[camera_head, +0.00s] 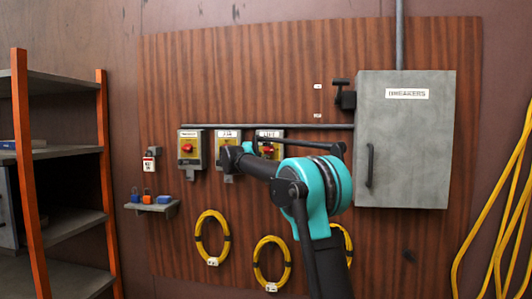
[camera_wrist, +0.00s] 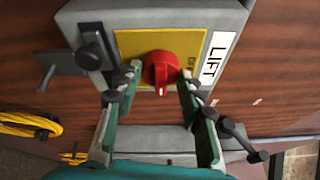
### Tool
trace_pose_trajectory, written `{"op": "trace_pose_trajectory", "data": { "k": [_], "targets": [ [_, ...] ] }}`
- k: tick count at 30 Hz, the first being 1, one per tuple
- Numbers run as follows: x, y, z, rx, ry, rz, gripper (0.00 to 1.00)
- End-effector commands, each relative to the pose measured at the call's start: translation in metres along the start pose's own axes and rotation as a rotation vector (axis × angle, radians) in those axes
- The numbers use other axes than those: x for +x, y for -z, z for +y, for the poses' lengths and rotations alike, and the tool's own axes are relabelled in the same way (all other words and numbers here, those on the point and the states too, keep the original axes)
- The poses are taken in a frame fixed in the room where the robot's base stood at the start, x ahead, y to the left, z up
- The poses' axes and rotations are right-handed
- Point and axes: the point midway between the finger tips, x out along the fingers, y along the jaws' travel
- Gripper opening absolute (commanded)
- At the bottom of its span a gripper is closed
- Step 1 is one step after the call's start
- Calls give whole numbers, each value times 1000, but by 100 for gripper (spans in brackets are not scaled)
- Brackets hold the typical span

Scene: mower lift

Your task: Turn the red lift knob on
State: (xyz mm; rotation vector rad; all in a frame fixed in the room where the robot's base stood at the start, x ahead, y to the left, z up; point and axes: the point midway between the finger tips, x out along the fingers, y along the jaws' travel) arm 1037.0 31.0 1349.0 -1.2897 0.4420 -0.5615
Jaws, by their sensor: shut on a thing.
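The red lift knob (camera_wrist: 162,72) sits on a yellow plate (camera_wrist: 135,44) on a grey box with a white LIFT label (camera_wrist: 218,52). A pale mark on the knob points toward the bottom of the wrist view. My gripper (camera_wrist: 160,78) has one finger on each side of the knob and is shut on it. Lettering on the plate beside the knob is partly hidden by a finger. In the head view the LIFT box (camera_head: 270,134) is the rightmost of three similar boxes, partly covered by my arm.
A grey breaker cabinet (camera_head: 410,150) is to the right. Yellow cable coils (camera_head: 200,237) hang below. A small shelf with padlocks (camera_head: 160,207) and an orange-post rack (camera_head: 105,150) are left.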

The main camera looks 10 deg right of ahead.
Motion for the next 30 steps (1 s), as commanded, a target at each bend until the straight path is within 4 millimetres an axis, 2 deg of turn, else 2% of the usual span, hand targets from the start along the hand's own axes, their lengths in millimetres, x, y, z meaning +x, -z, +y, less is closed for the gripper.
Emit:
{"op": "trace_pose_trajectory", "data": {
  "k": [17, 18, 21, 22, 30],
  "targets": [
    [0, 1, 1, 28, -13, 5, 10],
    [0, 1, 1, 28, -13, 5, 43],
    [0, 1, 1, 27, -12, 4, 56],
    [0, 1, 1, 27, -12, 4, 60],
    [0, 0, 0, 26, -11, 3, 60]
  ]
}}
